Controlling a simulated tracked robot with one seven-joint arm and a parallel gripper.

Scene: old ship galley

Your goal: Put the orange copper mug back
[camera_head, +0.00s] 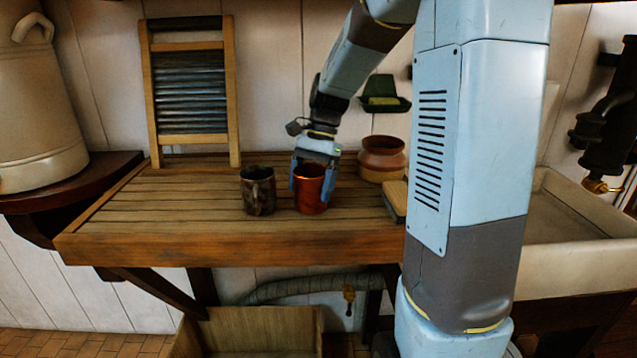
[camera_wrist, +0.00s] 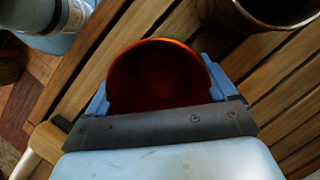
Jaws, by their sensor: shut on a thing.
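The orange copper mug (camera_head: 309,190) is upright on the slatted wooden drainboard (camera_head: 160,222), or very close above it; I cannot tell which. My gripper (camera_head: 313,178) reaches down to it from above, with one finger on each side. In the wrist view, the mug's round rim and empty-looking inside (camera_wrist: 160,75) show between the two blue fingers of my gripper (camera_wrist: 158,92), which is shut on the mug. A dark, mottled mug (camera_head: 258,191) stands upright just left of the copper mug. Its rim also shows in the wrist view (camera_wrist: 268,12).
A brown and tan pot (camera_head: 382,158) stands behind on the right. A brush-like block (camera_head: 396,199) lies at the drainboard's right end by my arm. A washboard (camera_head: 190,90) leans on the wall. The drainboard's left part is clear. A pale sink (camera_head: 570,215) is at the right.

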